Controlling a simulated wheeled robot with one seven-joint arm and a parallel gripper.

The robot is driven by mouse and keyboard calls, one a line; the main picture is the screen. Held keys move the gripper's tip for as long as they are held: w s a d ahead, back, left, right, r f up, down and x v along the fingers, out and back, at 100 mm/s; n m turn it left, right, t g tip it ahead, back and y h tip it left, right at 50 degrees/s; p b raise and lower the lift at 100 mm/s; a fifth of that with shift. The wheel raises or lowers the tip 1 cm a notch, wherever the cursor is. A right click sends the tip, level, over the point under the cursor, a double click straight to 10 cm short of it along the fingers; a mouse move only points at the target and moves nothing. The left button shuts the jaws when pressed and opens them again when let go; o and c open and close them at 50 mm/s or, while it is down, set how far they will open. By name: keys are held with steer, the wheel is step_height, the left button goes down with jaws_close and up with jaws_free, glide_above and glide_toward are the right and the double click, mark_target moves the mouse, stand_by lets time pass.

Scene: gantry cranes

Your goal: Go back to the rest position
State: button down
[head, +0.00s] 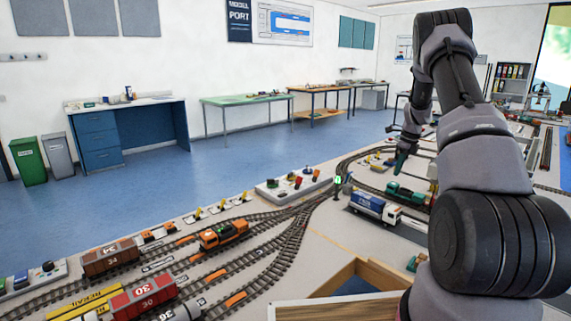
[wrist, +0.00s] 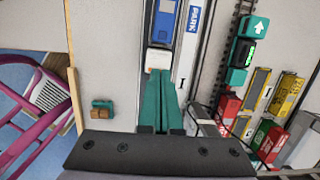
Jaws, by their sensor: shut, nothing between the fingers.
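My gripper (wrist: 160,76) shows in the wrist view with its two long green fingers together and nothing between them. In the head view the gripper (head: 401,163) hangs pointing down from my raised arm, above the far part of the layout. In the wrist view the fingertips overlap the white cab of a blue toy truck (wrist: 164,20); I cannot tell the height between them. The blue and white truck (head: 374,207) stands on a grey lane in the head view.
Tracks with an orange locomotive (head: 222,234), a brown wagon (head: 110,258) and a red wagon (head: 143,297) fill the table's left part. A control panel (head: 293,185) sits at the table's edge. A wooden frame (head: 340,287) is near. Blue floor lies open beyond.

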steer(key=s+a+r+n+t, duration=0.1)
steer(key=s+a+r+n, duration=0.35)
steer(key=r, duration=0.45)
steer(key=s+a+r+n+t, duration=0.1)
steer(key=s+a+r+n, duration=0.2)
steer(key=s+a+r, duration=0.4)
steer(key=s+a+r+n, duration=0.2)
steer(key=a+r+n, duration=0.15)
steer(key=r, duration=0.65)
steer(key=s+a+r+n+t, duration=0.1)
steer(key=s+a+n, duration=0.2)
steer(key=s, duration=0.6)
steer(key=s+a+r+n+t, duration=0.1)
steer(key=s+a+n, duration=0.3)
steer(key=s, duration=0.5)
steer(key=s+a+r+n+t, duration=0.1)
steer(key=s+a+r+n, duration=0.2)
steer(key=s+n, duration=0.3)
steer(key=shift+s+a+y, duration=0.4)
steer(key=shift+s+a, duration=0.25)
steer(key=shift+s, duration=0.75)
